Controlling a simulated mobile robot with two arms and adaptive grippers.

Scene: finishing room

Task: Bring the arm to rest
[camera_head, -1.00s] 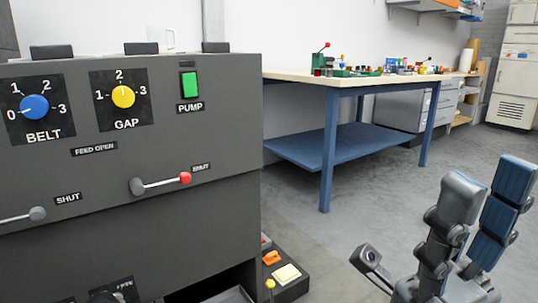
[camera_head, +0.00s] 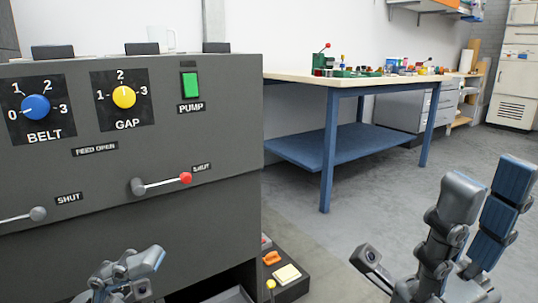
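My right gripper (camera_head: 425,215) is in the lower right over the floor. Its fingers point up and its thumb stands well apart to the left. It is open and empty. My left gripper (camera_head: 140,275) shows at the lower left edge, in front of the lower part of the grey machine panel (camera_head: 110,225). Its fingers point right and are partly cut off by the frame, so I cannot tell how far open they are. No held object shows in it.
The panel has a blue BELT knob (camera_head: 35,108), a yellow GAP knob (camera_head: 123,97), a green PUMP switch (camera_head: 190,86) and a red-tipped lever (camera_head: 185,178). A blue-legged workbench (camera_head: 328,150) stands behind. A dark box (camera_head: 290,288) sits low beside the machine.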

